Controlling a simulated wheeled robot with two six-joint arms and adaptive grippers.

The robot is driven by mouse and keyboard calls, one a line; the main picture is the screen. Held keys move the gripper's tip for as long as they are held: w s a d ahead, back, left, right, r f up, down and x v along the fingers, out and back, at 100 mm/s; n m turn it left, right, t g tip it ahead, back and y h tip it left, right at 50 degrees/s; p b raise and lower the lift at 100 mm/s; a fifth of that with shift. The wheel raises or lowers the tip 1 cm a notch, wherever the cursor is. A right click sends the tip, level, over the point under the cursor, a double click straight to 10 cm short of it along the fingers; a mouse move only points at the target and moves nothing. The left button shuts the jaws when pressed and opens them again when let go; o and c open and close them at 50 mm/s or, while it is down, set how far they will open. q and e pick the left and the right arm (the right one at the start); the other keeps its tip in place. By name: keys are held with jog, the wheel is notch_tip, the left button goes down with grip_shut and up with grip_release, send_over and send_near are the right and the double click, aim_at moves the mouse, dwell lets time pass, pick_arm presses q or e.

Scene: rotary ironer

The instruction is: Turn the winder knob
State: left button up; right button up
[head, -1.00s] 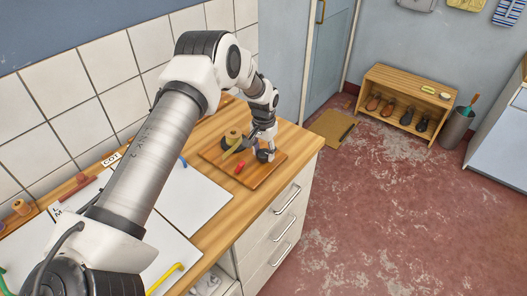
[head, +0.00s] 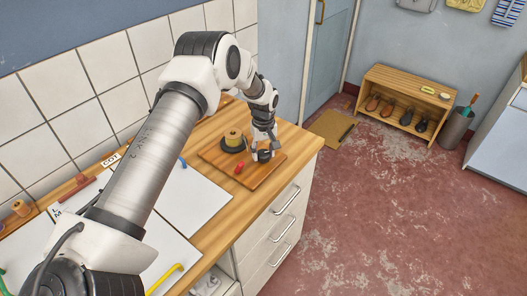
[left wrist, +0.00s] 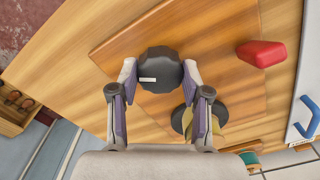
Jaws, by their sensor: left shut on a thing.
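The winder knob is a round black knob (head: 265,156) with a white mark, on the brown wooden board at the counter's end. In the left wrist view the knob (left wrist: 158,72) shows from above, with its white mark toward the left. My left gripper (head: 262,149) points down over the board and is shut on the knob. In the left wrist view the fingers of the left gripper (left wrist: 159,76) press on opposite sides of it. A thread spool (head: 233,135) stands on a dark round base beside the gripper. My right gripper is not in view.
A red piece (head: 239,167) sits near the board's (head: 262,178) front left edge, close to the gripper. White sheets (head: 192,200) lie on the counter to the left. A tiled wall (head: 105,65) runs behind. The floor to the right is open.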

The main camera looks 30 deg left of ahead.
aim_at(263, 153)
pick_arm(q)
jog(key=n, duration=0.4)
jog(key=shift+n+p, duration=0.3)
jog(key=shift+n, duration=1.9)
jog(key=shift+p, duration=0.3)
jog(key=o, duration=1.1)
jog(key=shift+o, duration=0.2)
jog(key=shift+a, duration=0.1)
notch_tip(263, 153, up, 12)
